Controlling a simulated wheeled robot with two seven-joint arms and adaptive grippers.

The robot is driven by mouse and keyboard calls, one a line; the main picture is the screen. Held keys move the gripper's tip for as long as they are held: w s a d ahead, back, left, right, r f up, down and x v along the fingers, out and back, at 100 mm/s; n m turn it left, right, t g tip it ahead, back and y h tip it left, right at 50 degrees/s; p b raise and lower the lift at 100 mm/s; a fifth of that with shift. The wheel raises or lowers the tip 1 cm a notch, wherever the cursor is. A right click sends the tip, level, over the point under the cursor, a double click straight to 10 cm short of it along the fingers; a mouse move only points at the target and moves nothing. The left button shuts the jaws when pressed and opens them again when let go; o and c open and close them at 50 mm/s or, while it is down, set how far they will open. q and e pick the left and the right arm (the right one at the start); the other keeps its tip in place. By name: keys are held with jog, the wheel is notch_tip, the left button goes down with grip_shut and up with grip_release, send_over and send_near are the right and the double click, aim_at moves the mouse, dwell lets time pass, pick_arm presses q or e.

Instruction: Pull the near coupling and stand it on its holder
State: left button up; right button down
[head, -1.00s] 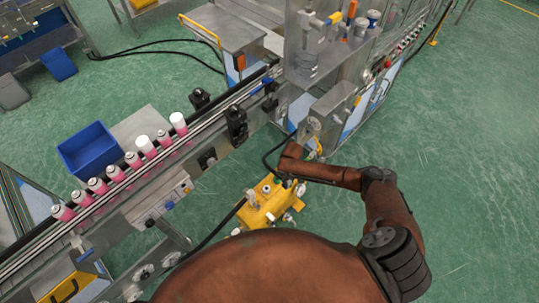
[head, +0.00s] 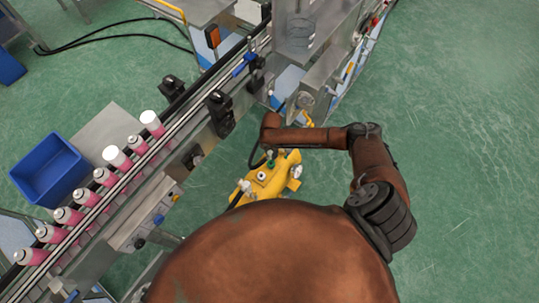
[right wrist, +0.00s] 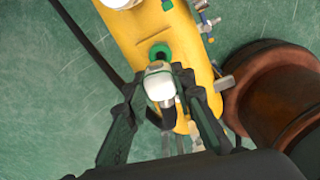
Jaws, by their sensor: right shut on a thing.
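A white and metallic coupling (right wrist: 160,84) with a dark hose end is between the fingers of my right gripper (right wrist: 163,80) in the right wrist view. The gripper is shut on it. A green ring (right wrist: 160,49) on the yellow unit (right wrist: 133,32) lies just beyond the coupling. I cannot tell whether the coupling touches the ring or is apart from it. In the head view the yellow unit (head: 264,187) stands on the floor below my right arm, with small fittings on top. My right gripper's fingers are hidden there. My left gripper is not in view.
A conveyor (head: 150,180) with several pink and white cans runs along the left, beside a blue bin (head: 50,168). A metal machine (head: 318,85) stands beyond my right arm. A dark hose (right wrist: 90,42) runs beside the yellow unit. Green floor on the right is clear.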

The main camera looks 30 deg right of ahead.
jog(key=shift+f+n+b, duration=0.3)
jog(key=shift+f+n, duration=0.15)
jog(key=shift+n, duration=0.55)
notch_tip(320, 180, down, 4)
jog(key=b, duration=0.3)
jog(key=shift+f+b, duration=0.15)
jog(key=shift+b, duration=0.2)
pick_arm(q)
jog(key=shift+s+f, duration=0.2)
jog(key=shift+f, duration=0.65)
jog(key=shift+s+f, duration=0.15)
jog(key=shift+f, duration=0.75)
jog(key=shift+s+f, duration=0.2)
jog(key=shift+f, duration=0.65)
pick_arm(e)
jog(key=shift+f, duration=0.65)
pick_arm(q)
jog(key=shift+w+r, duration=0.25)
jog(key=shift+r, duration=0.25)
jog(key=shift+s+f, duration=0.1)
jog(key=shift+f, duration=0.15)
pick_arm(e)
jog(key=shift+f, duration=0.5)
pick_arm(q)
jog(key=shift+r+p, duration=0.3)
pick_arm(e)
jog(key=c, duration=1.6)
grip_release()
